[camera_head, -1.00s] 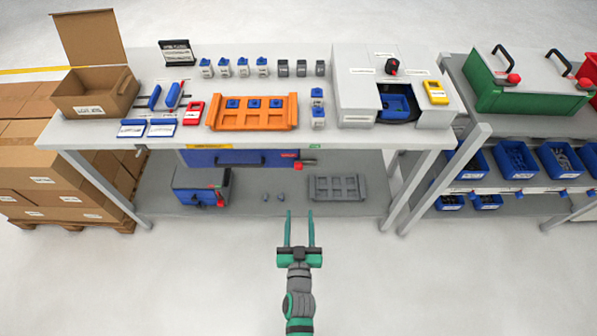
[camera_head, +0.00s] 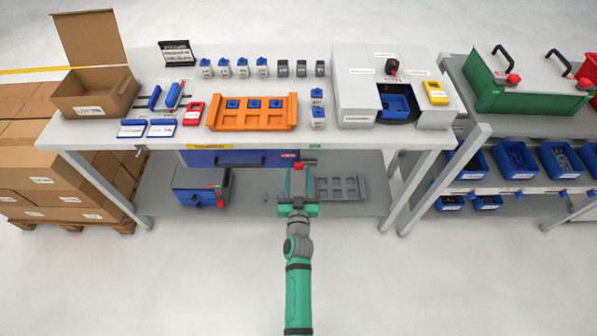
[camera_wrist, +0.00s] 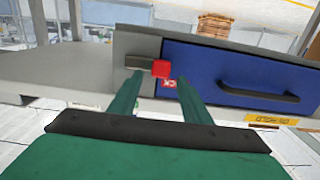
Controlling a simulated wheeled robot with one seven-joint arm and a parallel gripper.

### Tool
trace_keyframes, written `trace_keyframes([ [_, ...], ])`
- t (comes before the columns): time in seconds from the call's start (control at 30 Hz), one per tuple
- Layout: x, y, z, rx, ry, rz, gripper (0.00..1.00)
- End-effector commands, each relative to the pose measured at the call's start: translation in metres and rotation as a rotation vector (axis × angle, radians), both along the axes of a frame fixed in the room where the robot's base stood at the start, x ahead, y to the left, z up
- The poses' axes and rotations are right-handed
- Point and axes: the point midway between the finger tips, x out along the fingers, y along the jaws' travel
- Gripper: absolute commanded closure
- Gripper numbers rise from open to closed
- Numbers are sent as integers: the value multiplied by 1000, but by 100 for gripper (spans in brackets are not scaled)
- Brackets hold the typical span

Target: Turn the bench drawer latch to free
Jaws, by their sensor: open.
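The blue bench drawer (camera_head: 240,158) sits under the bench top and looks closed; it also shows in the wrist view (camera_wrist: 225,70), with a dark bar handle (camera_wrist: 258,93). The drawer latch (camera_head: 298,166) has a red end; in the wrist view the red end (camera_wrist: 160,69) sits on a short grey bar lying roughly level beside the drawer's edge. My gripper (camera_head: 298,182) is open in front of the latch. In the wrist view the red end shows between the tips of my open gripper (camera_wrist: 160,80); I cannot tell whether they touch it.
The bench top (camera_head: 370,141) overhangs the latch. On the lower shelf stand a blue box (camera_head: 200,185) at left and a grey tray (camera_head: 345,188) just right of my gripper. A yellow label (camera_head: 208,147) is on the bench edge. The floor in front is clear.

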Motion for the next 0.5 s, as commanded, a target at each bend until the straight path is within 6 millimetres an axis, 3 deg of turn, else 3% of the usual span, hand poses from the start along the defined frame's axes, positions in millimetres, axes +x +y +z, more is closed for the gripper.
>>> trace_keyframes([
  [0.2, 16, 0, 0, 1, 0, 0, 56],
  [0.5, 18, 0, 0, 1, 0, 0, 56],
])
